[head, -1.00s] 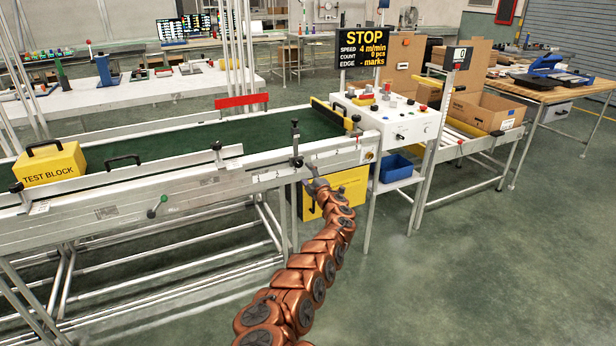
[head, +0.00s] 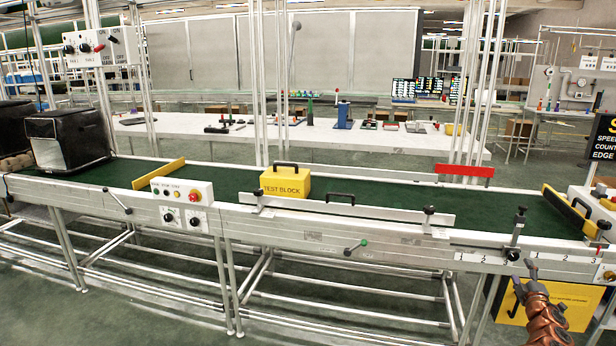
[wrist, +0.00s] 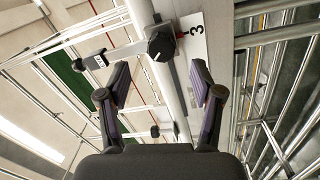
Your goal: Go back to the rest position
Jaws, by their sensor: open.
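My gripper (head: 530,272) is at the front rail of the conveyor (head: 400,240), just below a black-knobbed clamp (head: 519,218), with my copper arm at the lower right. In the wrist view my gripper (wrist: 159,88) has its two fingers spread wide with nothing held between them. Beyond the fingertips are a black knob (wrist: 162,43) on a metal rail and a white plate marked 3 (wrist: 195,30). I cannot tell the exact gap to the clamp.
A yellow test block (head: 286,182) stands on the green belt. A yellow guide (head: 158,174) and a black box (head: 66,138) are farther left. A yellow panel (head: 560,305) hangs below the rail behind my arm. Open floor lies in front.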

